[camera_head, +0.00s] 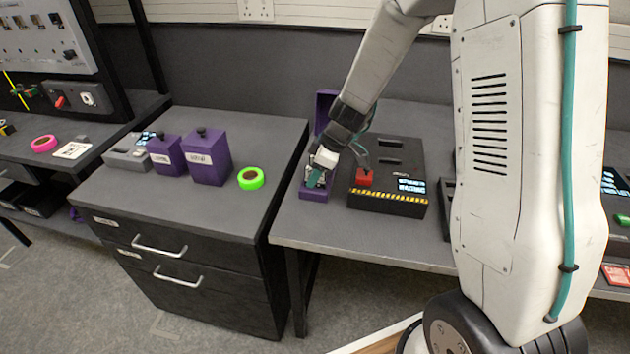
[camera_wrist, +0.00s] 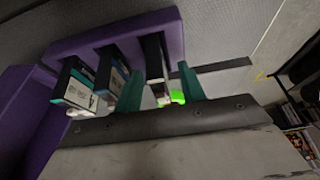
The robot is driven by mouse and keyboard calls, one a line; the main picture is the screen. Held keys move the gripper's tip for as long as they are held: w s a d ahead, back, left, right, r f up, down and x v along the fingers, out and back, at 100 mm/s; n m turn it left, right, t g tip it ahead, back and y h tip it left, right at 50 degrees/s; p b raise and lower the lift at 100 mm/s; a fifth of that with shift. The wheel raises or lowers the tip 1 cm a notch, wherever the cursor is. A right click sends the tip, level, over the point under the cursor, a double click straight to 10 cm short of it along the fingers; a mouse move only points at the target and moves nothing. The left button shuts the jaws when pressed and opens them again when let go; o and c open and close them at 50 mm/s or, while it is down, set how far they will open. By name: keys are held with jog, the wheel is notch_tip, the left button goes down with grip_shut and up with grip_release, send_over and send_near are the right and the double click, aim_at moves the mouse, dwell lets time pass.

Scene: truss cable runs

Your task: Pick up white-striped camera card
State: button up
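A purple card holder (camera_head: 306,191) stands on the right-hand bench, and it fills the upper left of the wrist view (camera_wrist: 118,27). Several dark cards stand in it. A card with a whitish face (camera_wrist: 156,68) is the rightmost; its stripe is too small to confirm. To its left are a card with a blue edge (camera_wrist: 113,75) and a card with a pale label (camera_wrist: 76,88). My gripper (camera_wrist: 158,77), which shows over the holder in the head view (camera_head: 321,170), has its teal fingers apart on either side of the rightmost card. A gap shows beside the right finger.
A black case with a yellow-striped edge (camera_head: 388,203) and a red block (camera_head: 364,178) sit close right of the holder. A drawer cabinet (camera_head: 200,225) to the left carries purple boxes (camera_head: 206,157) and a green tape roll (camera_head: 251,178). The bench front (camera_head: 330,232) is clear.

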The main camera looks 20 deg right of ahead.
jog(key=shift+f, duration=0.15)
grip_shut()
